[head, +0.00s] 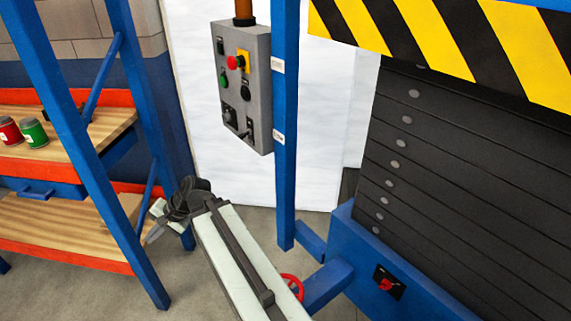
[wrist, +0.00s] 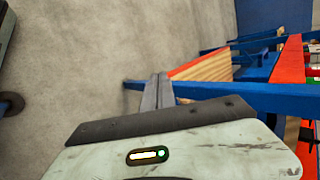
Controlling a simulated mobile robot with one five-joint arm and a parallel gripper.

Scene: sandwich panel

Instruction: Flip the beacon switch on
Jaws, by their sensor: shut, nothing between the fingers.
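A grey control panel (head: 262,80) hangs on a blue post in the head view, with an orange-brown post or beacon base (head: 243,9) on top, cut off by the picture's edge. Its face bears a red button (head: 235,62) on a yellow plate, a green button (head: 224,81), a black rocker (head: 220,46), a dark knob (head: 229,115) and a small lever switch (head: 247,134) at the lower right. No label is readable, so I cannot tell which is the beacon switch. My gripper (head: 153,224) is shut and empty, below and left of the panel, well apart. Its fingers (wrist: 158,84) show in the wrist view.
A blue shelf rack with wooden boards (head: 60,217) and red and green cans (head: 34,133) stands left. The blue post (head: 285,190) and a dark slatted shutter (head: 450,170) stand right, above a blue base with a red knob (head: 387,284).

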